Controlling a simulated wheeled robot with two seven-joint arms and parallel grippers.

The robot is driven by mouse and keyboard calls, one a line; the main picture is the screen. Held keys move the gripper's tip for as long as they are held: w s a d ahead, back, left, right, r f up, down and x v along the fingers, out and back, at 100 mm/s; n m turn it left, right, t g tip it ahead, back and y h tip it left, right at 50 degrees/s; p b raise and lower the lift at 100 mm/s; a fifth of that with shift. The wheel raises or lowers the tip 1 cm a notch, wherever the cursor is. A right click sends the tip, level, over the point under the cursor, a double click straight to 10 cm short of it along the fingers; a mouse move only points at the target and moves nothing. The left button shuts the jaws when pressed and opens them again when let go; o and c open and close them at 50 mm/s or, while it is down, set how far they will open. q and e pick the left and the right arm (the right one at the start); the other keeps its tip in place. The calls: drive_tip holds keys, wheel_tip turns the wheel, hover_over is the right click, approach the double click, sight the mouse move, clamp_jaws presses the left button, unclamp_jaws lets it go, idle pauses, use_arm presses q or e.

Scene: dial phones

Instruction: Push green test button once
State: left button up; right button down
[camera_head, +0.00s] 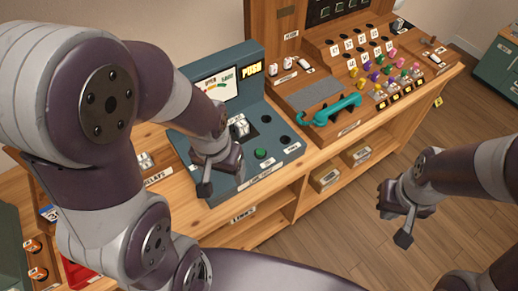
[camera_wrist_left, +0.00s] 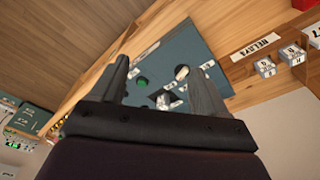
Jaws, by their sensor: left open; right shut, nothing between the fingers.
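The green button (camera_head: 261,153) sits on the sloped front panel of a blue-grey test console (camera_head: 222,78). It also shows in the left wrist view (camera_wrist_left: 142,81), between the fingers in the picture and beyond them. My left gripper (camera_head: 206,184) is over the left front of the console, to the left of the green button and apart from it. It is open and empty, with both fingers (camera_wrist_left: 163,82) pointing at the panel. My right gripper (camera_head: 398,225) is shut and empty, out over the floor to the right. My left arm hides part of the console's left side.
A wooden switchboard (camera_head: 335,130) with a teal handset (camera_head: 333,109) and several coloured plugs stands right of the console. A lit yellow PUSH sign (camera_head: 251,69) is at the console's top right. The wooden bench has open shelves below. The floor at right is clear.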

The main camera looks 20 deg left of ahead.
use_arm(q)
clamp_jaws()
idle(0.3)
idle(1.6)
